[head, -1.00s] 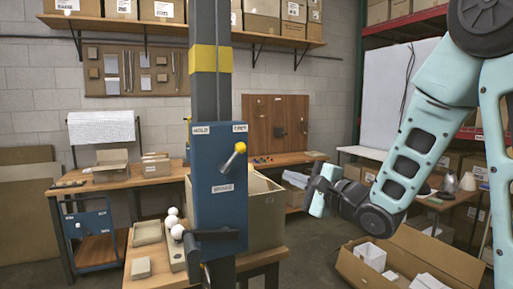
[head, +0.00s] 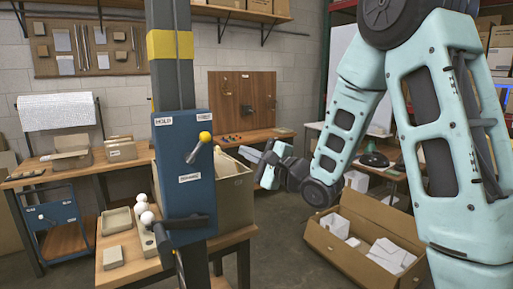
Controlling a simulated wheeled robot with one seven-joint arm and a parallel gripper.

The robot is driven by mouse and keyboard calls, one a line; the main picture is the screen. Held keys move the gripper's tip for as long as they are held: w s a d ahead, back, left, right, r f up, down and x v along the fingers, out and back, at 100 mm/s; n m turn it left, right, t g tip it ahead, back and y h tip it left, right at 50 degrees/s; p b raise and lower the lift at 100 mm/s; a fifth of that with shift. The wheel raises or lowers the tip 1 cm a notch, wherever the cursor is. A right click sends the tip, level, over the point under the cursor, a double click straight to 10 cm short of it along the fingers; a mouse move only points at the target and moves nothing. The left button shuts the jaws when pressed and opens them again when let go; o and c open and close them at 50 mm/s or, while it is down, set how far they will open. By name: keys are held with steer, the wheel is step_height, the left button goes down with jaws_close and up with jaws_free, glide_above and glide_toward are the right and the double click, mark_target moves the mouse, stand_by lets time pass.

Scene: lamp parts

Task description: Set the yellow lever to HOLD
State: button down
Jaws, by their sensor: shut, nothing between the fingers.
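The yellow lever (head: 205,137) is a short grey rod with a yellow knob on the front of a blue box (head: 187,203) fixed to a dark post. The rod tilts up and to the right, its knob toward the top-right label (head: 204,117), which is too small to read surely. The HOLD label (head: 164,121) is at the box's top left, apart from the knob. Another label (head: 189,178) sits below the lever. My gripper (head: 246,154) is to the right of the box, fingers pointing left, shut and empty, and not touching the lever in this view.
A dark handle (head: 186,222) sticks out at the box's bottom. A table with white bulbs (head: 147,218) and trays (head: 116,221) stands at left, a large bin (head: 236,190) behind the box. An open carton (head: 365,235) is on the floor at right.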

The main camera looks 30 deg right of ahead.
mark_target(197, 148)
steer(key=w+a+r+p, duration=0.2)
steer(key=w+a+p, duration=0.2)
steer(key=a, duration=0.1)
steer(key=shift+w+a+r, duration=0.15)
steer(key=shift+w+a, duration=0.05)
steer(key=shift+w, duration=0.05)
stand_by(0.3)
steer(key=shift+a+r+n, duration=0.1)
steer(key=shift+r+n, duration=0.15)
steer(key=shift+n, duration=0.25)
